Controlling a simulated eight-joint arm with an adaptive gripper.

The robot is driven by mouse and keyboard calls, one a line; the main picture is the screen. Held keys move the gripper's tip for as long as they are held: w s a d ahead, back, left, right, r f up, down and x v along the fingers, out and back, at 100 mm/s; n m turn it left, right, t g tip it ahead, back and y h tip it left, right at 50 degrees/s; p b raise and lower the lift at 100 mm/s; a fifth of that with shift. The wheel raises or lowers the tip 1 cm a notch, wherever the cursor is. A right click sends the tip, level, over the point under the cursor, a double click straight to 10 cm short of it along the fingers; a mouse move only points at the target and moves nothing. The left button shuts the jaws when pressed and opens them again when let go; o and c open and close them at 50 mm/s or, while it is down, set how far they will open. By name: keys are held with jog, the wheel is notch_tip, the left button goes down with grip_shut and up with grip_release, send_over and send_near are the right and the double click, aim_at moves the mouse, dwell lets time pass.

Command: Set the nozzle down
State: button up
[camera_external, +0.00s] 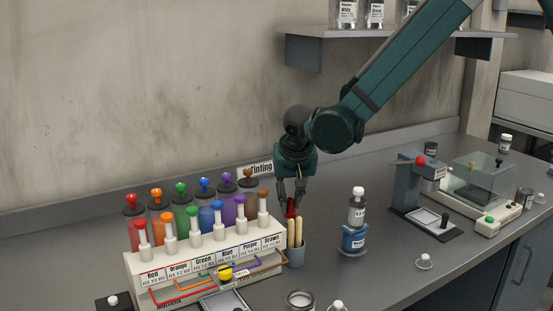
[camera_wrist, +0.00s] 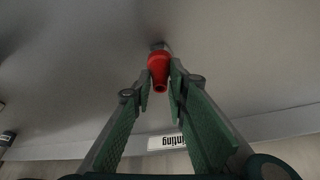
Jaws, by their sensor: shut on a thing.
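The nozzle (camera_wrist: 158,68) is a small red tapered piece in the wrist view, held between the fingertips of my gripper (camera_wrist: 159,82). In the external view the red nozzle (camera_external: 290,207) shows just under my gripper (camera_external: 291,190), which points down. There it appears right above a grey cup (camera_external: 296,256) with wooden sticks (camera_external: 295,232) in it. I cannot tell whether the nozzle touches the sticks or is behind them. The wrist view shows a plain grey surface beyond the nozzle.
A white rack (camera_external: 195,264) with several coloured bottles stands to the left. A blue jar (camera_external: 354,239) with a white-capped bottle (camera_external: 356,208) on it stands to the right. A press (camera_external: 408,187) and a balance (camera_external: 482,180) stand further right. The counter behind the cup looks mostly clear.

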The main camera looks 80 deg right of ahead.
jog(key=shift+f, duration=0.2)
jog(key=o, duration=0.9)
jog(key=shift+r, duration=0.1)
jog(key=shift+v, duration=6.05)
